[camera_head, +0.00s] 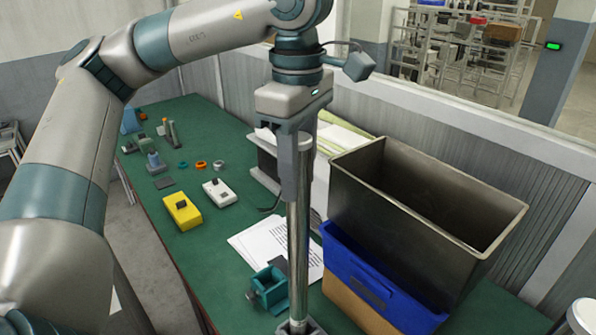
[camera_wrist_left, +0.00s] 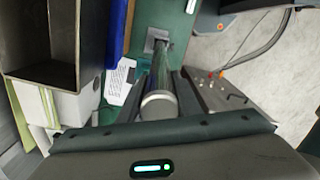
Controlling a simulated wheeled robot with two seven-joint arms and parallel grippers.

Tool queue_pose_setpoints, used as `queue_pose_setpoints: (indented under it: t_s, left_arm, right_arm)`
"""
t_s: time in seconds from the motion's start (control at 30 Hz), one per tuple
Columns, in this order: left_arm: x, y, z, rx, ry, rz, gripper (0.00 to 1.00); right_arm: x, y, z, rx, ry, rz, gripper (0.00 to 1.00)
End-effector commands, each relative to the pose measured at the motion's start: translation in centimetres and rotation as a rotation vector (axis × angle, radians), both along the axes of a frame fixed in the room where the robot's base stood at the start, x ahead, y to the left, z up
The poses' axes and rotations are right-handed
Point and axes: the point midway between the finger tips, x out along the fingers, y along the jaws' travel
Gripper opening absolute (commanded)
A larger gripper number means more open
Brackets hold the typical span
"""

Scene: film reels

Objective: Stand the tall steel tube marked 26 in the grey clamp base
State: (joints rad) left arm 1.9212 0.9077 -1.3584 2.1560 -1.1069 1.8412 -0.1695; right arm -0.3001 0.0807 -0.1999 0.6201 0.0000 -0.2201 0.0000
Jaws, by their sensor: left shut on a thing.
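The tall steel tube (camera_head: 298,250) is upright in the head view, with no readable number. My left gripper (camera_head: 296,185) is shut on its upper part from above. In the left wrist view the tube's round top (camera_wrist_left: 158,104) sits between the fingers of my left gripper (camera_wrist_left: 160,88). The grey clamp base (camera_head: 302,328) is at the tube's lower end at the bottom edge of the head view. It also shows in the left wrist view (camera_wrist_left: 155,44). The tube's foot appears at the base, but I cannot tell whether it is seated. My right gripper is out of view.
A teal vise (camera_head: 268,290) stands just left of the tube, by white papers (camera_head: 258,243). Yellow (camera_head: 182,211) and white (camera_head: 220,192) boxes lie farther left on the green table.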

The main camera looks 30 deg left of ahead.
Motion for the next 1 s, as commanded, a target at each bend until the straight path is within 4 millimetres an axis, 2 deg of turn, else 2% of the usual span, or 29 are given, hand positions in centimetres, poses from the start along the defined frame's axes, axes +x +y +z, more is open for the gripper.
queue_pose_setpoints:
  t_s: [0.3,0.33,0.37,0.73,1.0]
  left_arm:
    - [0.0,0.0,-0.5,-0.001,-0.001,0.0,0.0]
    - [0.0,0.0,-0.5,-0.001,-0.001,0.0,0.35]
    - [0.0,0.0,-0.4,-0.001,-0.001,0.0,0.38]
    - [0.0,0.0,-0.3,0.0,0.001,0.0,0.38]
    - [0.0,0.0,1.3,0.001,0.0,0.0,0.38]
  right_arm:
    - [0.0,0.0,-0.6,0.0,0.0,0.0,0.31]
    - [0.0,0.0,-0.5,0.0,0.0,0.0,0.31]
    - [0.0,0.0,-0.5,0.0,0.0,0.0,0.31]
    - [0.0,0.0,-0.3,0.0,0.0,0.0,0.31]
    - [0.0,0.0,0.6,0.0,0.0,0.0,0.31]
